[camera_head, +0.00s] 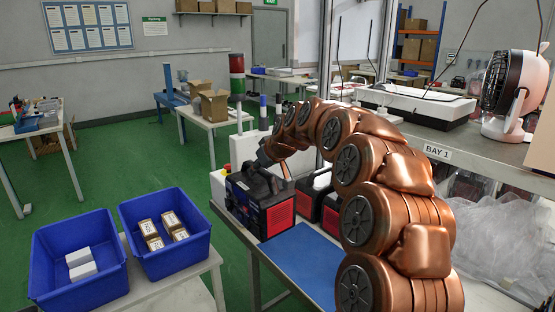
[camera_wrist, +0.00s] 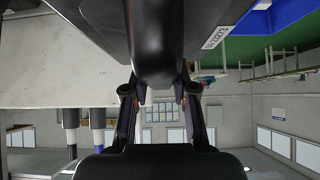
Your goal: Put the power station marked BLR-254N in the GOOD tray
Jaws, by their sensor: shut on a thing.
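A black power station with red side panels (camera_head: 262,206) is at the near left end of the workbench. My gripper (camera_head: 268,160) is at its top handle and shut on it. I cannot tell whether it rests on the bench or is slightly raised. In the wrist view the black handle (camera_wrist: 157,45) passes between the fingers (camera_wrist: 158,95). A white label (camera_wrist: 217,37) there is too small to read surely. Two more black-and-red power stations (camera_head: 313,195) stand behind, partly hidden by my arm. No GOOD marking is readable on the two blue trays.
The left blue tray (camera_head: 40,270) holds white boxes; the right blue tray (camera_head: 135,212) holds several brown boxes. Both stand on a low table (camera_head: 190,285). A blue mat (camera_head: 302,262) lies clear on the workbench. A shelf marked BAY 1 (camera_head: 437,152) and a fan (camera_head: 512,92) are at right.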

